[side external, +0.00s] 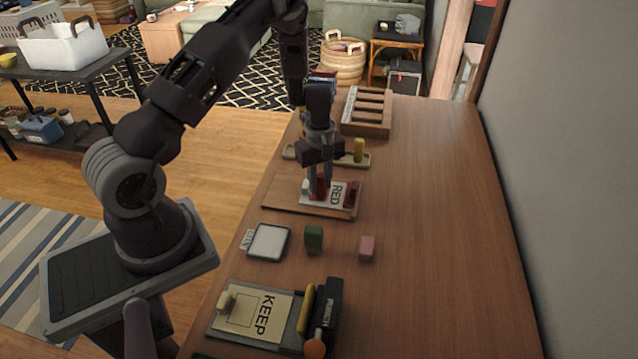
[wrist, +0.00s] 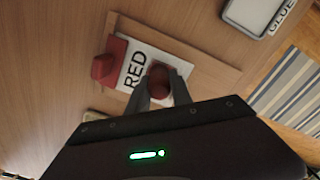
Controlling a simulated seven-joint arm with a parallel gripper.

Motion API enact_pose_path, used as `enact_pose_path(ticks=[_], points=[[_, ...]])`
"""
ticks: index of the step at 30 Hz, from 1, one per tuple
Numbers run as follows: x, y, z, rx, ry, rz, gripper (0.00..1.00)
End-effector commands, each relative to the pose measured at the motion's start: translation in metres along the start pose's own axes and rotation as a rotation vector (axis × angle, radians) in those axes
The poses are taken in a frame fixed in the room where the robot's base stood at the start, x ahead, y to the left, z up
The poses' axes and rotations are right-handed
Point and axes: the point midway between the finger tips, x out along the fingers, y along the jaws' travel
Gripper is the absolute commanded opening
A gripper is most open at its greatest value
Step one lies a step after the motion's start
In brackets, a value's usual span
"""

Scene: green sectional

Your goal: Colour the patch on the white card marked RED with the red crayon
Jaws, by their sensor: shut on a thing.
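The white card marked RED (side external: 336,197) lies on a wooden board (side external: 280,207); it also shows in the wrist view (wrist: 128,62). My gripper (side external: 319,192) points down over the card and is shut on the dark red crayon (side external: 319,186). In the wrist view the crayon (wrist: 158,82) sits between the two fingertips (wrist: 160,92), over the card beside the word RED. I cannot tell whether its tip touches the card. The patch is hidden by the crayon and fingers. A red block (side external: 351,192) stands at the card's edge, also in the wrist view (wrist: 104,64).
A green block (side external: 314,239), a pink block (side external: 367,248) and a white-topped pad (side external: 268,241) sit nearer the camera. A KEEP card (side external: 262,309) lies in front. A tray with a yellow block (side external: 358,150) and a wooden rack (side external: 368,127) stand behind. The table's right side is clear.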

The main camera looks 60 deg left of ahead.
Motion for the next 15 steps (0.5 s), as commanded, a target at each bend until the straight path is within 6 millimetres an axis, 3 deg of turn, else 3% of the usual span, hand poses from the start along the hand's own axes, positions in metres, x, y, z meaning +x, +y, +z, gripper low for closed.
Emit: enact_pose_path(ticks=[15], points=[[0.0,0.028,-0.039,-0.001,0.001,0.001,0.0]])
